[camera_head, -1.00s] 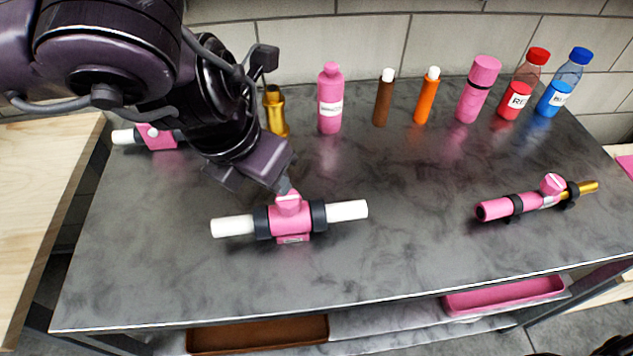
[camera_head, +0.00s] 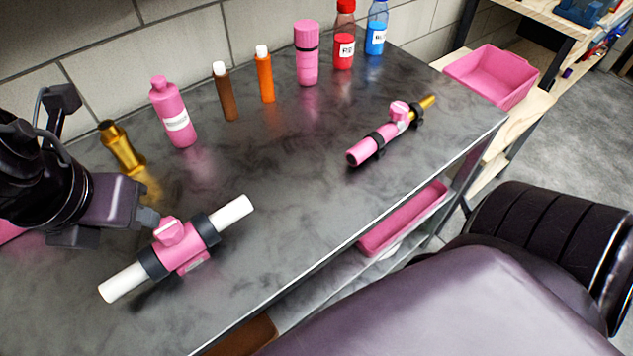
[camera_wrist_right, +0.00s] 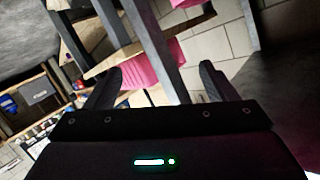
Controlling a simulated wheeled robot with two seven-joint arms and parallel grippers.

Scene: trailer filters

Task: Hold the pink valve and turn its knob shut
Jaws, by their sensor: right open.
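A pink valve (camera_head: 182,257) with dark collars and white pipe ends lies on the grey tabletop (camera_head: 290,190), at lower left in the head view. Its pink knob (camera_head: 168,231) is on top, facing up. My left gripper (camera_head: 149,217) is at the knob's left side, touching or very close to it; its fingers are mostly hidden, so I cannot tell if it grips. My right gripper (camera_wrist_right: 158,85) shows in the right wrist view, open with nothing between its fingers. It is outside the head view, where my right arm fills the lower right.
A pink tube with a knob and gold end (camera_head: 378,142) lies to the right. Along the back stand a gold fitting (camera_head: 122,148), a pink bottle (camera_head: 172,112) and several other bottles. A pink bin (camera_head: 490,75) is beyond the table's far right. The tabletop between valve and tube is clear.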

